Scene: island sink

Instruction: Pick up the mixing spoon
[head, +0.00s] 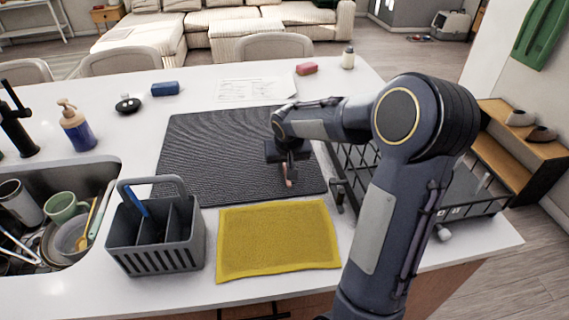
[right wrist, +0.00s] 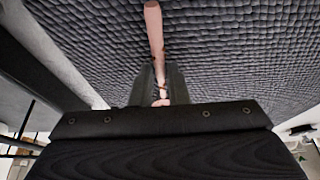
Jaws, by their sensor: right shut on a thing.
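My right gripper (head: 287,165) is over the right part of the dark ribbed mat (head: 205,160). It is shut on a thin pinkish-tan handle (head: 290,178), which looks like the mixing spoon. The head of the spoon does not show, and I cannot tell whether the handle touches the mat. My left gripper is not in view.
A dish rack (head: 465,195) stands right of the mat, partly behind my right arm. A grey caddy (head: 155,245) and a yellow cloth (head: 280,240) lie in front of the mat. The sink (head: 95,170) with dishes is at left.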

